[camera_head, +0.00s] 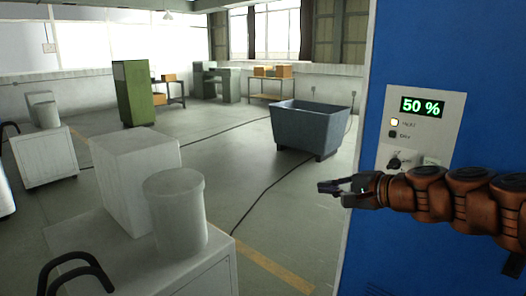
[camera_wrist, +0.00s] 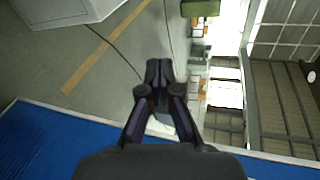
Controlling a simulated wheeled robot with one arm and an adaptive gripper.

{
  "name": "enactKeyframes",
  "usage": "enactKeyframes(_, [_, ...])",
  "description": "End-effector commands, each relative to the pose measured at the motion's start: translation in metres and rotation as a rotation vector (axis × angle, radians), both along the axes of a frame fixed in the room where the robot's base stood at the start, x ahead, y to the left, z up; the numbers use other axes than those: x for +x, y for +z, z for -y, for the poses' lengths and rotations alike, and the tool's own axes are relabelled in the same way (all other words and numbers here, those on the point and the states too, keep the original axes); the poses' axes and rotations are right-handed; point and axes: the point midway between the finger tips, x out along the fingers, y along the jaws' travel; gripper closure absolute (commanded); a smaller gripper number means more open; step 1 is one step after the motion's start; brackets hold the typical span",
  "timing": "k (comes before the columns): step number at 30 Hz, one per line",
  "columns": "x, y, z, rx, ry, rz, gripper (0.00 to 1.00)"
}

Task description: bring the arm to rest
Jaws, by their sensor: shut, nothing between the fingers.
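My gripper (camera_head: 329,187) is at the end of my orange-brown arm, which reaches in from the right edge of the head view. It points left, in front of the left edge of a blue cabinet (camera_head: 428,50). In the wrist view my gripper (camera_wrist: 159,66) has its fingertips together with nothing between them. Below the display are a lit button, a dark button and a dark knob (camera_head: 400,160), partly hidden near my arm.
A white cart (camera_head: 200,275) with a white box (camera_head: 137,180) and a white cylinder (camera_head: 175,212) stands at the lower left. A grey-blue bin (camera_head: 306,127) stands beyond. A green cabinet (camera_head: 132,92) is at the back. Dark cables cross the floor. The floor between cart and bin is mostly clear.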

Motion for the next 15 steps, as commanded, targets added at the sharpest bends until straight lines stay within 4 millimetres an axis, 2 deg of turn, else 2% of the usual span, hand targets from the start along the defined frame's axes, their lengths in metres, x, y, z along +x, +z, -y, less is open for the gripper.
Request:
enactKeyframes(1, [-0.02,-0.009,-0.024,-0.071,0.074,-0.01,1.0])
enactKeyframes(3, [-0.048,-0.027,-0.049,-0.178,0.175,-0.026,1.0])
enactKeyframes(7, [-0.109,-0.069,-0.081,-0.383,0.364,-0.079,1.0])
enactKeyframes(11, [-0.175,-0.114,-0.086,-0.593,0.539,-0.158,1.0])
enactKeyframes(15, [-0.245,-0.158,-0.064,-0.808,0.703,-0.276,1.0])
